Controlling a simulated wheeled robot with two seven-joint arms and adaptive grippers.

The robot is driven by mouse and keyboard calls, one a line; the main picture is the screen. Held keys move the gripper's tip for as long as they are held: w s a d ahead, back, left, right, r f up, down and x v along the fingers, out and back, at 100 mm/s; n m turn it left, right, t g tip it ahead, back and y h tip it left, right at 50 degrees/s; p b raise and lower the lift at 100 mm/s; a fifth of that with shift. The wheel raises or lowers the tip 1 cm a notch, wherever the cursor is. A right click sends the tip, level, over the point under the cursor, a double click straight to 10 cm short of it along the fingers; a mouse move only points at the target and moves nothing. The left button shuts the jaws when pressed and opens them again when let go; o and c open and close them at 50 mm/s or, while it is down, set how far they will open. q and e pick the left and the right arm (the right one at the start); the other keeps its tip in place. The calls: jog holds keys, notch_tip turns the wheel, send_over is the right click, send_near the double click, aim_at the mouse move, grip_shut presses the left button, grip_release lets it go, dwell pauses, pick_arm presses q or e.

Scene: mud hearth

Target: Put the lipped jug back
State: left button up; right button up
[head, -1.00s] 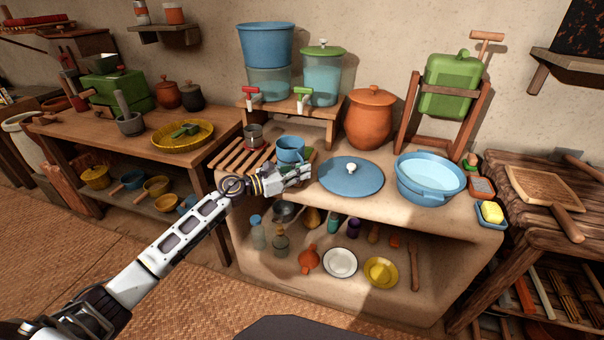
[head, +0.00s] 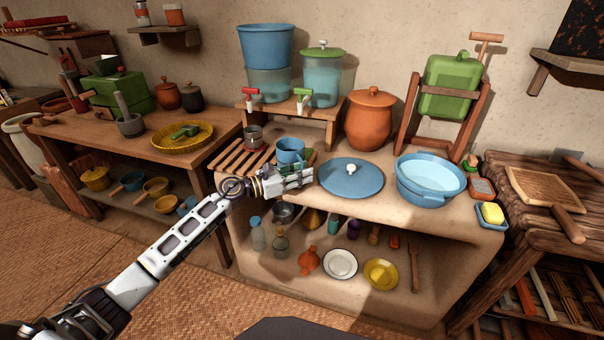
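A small blue jug-like vessel (head: 290,150), which looks like the lipped jug, stands upright at the right end of the slatted wooden rack (head: 232,163) on the clay counter. My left gripper (head: 304,178) is just in front of and below it in the head view, fingers pointing right, partly overlapping the vessel's lower edge. I cannot tell whether they touch, nor how far apart the fingers are. My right gripper is not in view.
A blue lid (head: 351,178) lies right of my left gripper, with a blue basin (head: 431,180) beyond it. A low wooden stand (head: 293,122) carries two water vessels with taps behind. A small dark cup (head: 253,137) stands near the rack. The shelf below is crowded.

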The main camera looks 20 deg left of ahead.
pick_arm(q)
jog(key=shift+r, duration=0.2)
jog(key=v, duration=1.2)
dwell(0.5)
dwell(0.6)
